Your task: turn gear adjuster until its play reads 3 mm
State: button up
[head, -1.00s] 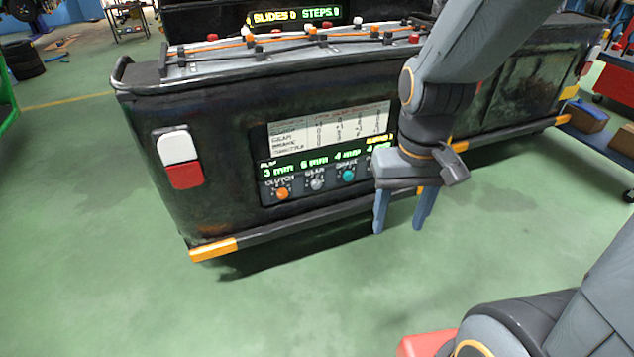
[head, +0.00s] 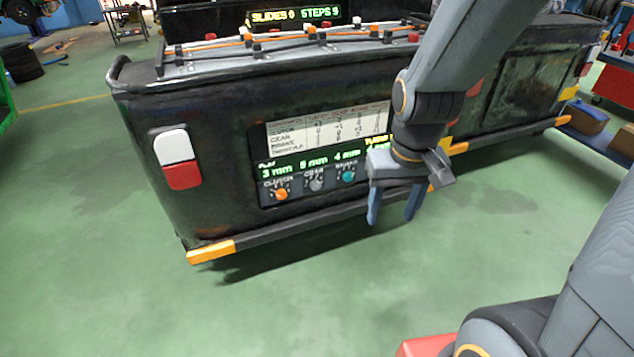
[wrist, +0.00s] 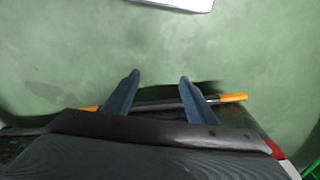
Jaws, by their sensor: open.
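The gear adjuster (head: 316,184) is the grey knob in the middle of the low panel on the dark vehicle's face. The display (head: 312,163) above it seems to read 5 mm, between 3 mm over the orange clutch knob (head: 281,194) and 4 mm over the teal brake knob (head: 348,177). My gripper (head: 392,221) is open and empty, pointing down, right of the brake knob and apart from the gear adjuster. It hides the panel's right end. In the wrist view my open gripper (wrist: 160,76) shows with no knob between its fingers.
The vehicle's bumper (head: 300,224) with orange ends runs below the panel. A chart (head: 328,128) is above the readings. The rack on top (head: 290,45) carries several levers, and a sign (head: 295,15) behind reads SLIDES 0, STEPS 9. The green floor in front is clear.

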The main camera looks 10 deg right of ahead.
jog(key=w+f+t+b, duration=0.5)
jog(key=w+f+b, duration=0.3)
jog(key=w+f, duration=0.8)
jog(key=n+t+y+b, duration=0.1)
jog(key=t+y+b, duration=0.4)
jog(key=t+b, duration=0.9)
send_near(317, 187)
jog(key=shift+w+a+r+g+b, duration=0.3)
jog(key=shift+w+r+g+b, duration=0.15)
jog(key=shift+w+b, duration=0.55)
jog(key=shift+w+a+r+g+b, duration=0.3)
jog(key=shift+w+r+g+b, duration=0.35)
jog(key=shift+w, duration=0.7)
jog(key=shift+w+a+r+g+b, duration=0.2)
jog(key=shift+w+a+g+b, duration=0.1)
jog(key=shift+w+b, duration=0.75)
jog(key=shift+w, duration=0.1)
jog(key=shift+c, duration=0.2)
jog(key=shift+n, duration=0.3)
jog(key=c, duration=1)
